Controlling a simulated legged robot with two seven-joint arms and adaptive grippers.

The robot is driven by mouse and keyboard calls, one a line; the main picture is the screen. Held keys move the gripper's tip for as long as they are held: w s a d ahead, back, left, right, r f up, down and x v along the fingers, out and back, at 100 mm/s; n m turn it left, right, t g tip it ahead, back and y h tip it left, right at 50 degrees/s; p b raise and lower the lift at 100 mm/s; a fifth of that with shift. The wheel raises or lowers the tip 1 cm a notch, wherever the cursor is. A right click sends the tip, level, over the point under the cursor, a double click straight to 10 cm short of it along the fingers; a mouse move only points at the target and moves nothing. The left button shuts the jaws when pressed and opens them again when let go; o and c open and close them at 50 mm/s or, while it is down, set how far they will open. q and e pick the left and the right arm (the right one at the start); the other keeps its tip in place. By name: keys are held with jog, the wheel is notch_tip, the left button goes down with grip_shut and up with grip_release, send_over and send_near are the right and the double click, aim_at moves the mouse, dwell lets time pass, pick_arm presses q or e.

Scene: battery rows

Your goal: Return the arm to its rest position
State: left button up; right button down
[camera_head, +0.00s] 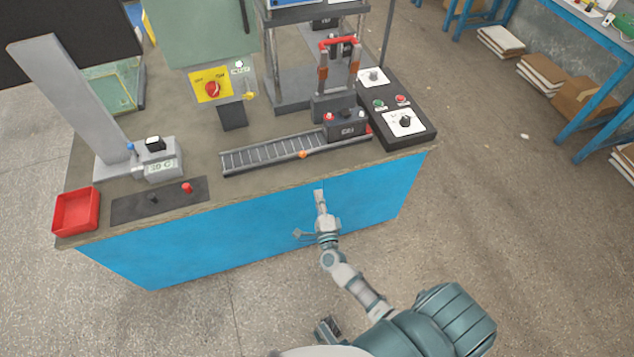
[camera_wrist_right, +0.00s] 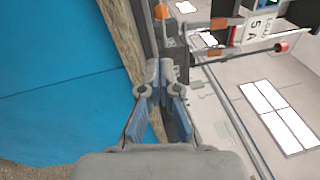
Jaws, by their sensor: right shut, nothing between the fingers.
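My right gripper (camera_head: 320,196) is in front of the blue front panel of the workbench (camera_head: 250,235), just below the front edge of the top. My right arm (camera_head: 350,280) reaches up to it from the lower right. In the right wrist view my gripper (camera_wrist_right: 161,68) is shut, with its fingertips together and nothing held. The wooden bench edge (camera_wrist_right: 124,35) runs close by the fingers there.
On the bench top are a roller rail (camera_head: 260,157), a black battery block (camera_head: 346,125), a button box (camera_head: 400,122) and a red tray (camera_head: 75,212). A blue table (camera_head: 600,105) stands far right.

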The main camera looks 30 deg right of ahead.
jog(key=s+a+f+n+g+y+p, duration=0.2)
jog(key=s+a+f+n+g+y, duration=0.3)
jog(key=f+n, duration=0.4)
jog(key=s+a+f+n+g+y+p, duration=0.2)
jog(key=s+a+f+n+y, duration=0.3)
jog(key=s+a+f+n, duration=0.3)
pick_arm(q)
jog(key=s+f+p, duration=0.1)
jog(key=s+f, duration=0.3)
jog(key=f, duration=1)
jog(key=shift+s+d+g, duration=0.15)
jog(key=shift+s+g, duration=0.05)
jog(key=shift+g, duration=0.1)
pick_arm(e)
jog(key=s+d+f+n+g+h, duration=0.1)
jog(key=s+f+n+g, duration=0.3)
jog(key=s, duration=0.6)
jog(key=s+d+f+n+g+h, duration=0.2)
jog(key=s+d+f+n+g, duration=0.2)
jog(key=s+f, duration=0.4)
jog(key=s+g, duration=0.1)
jog(key=s, duration=0.1)
jog(key=shift+s+f+n+g, duration=0.3)
jog(key=shift+n+g, duration=0.1)
pick_arm(q)
jog(key=shift+a+f, duration=0.1)
jog(key=shift+a, duration=0.25)
pick_arm(e)
jog(key=shift+a+r, duration=0.1)
jog(key=shift+a, duration=0.15)
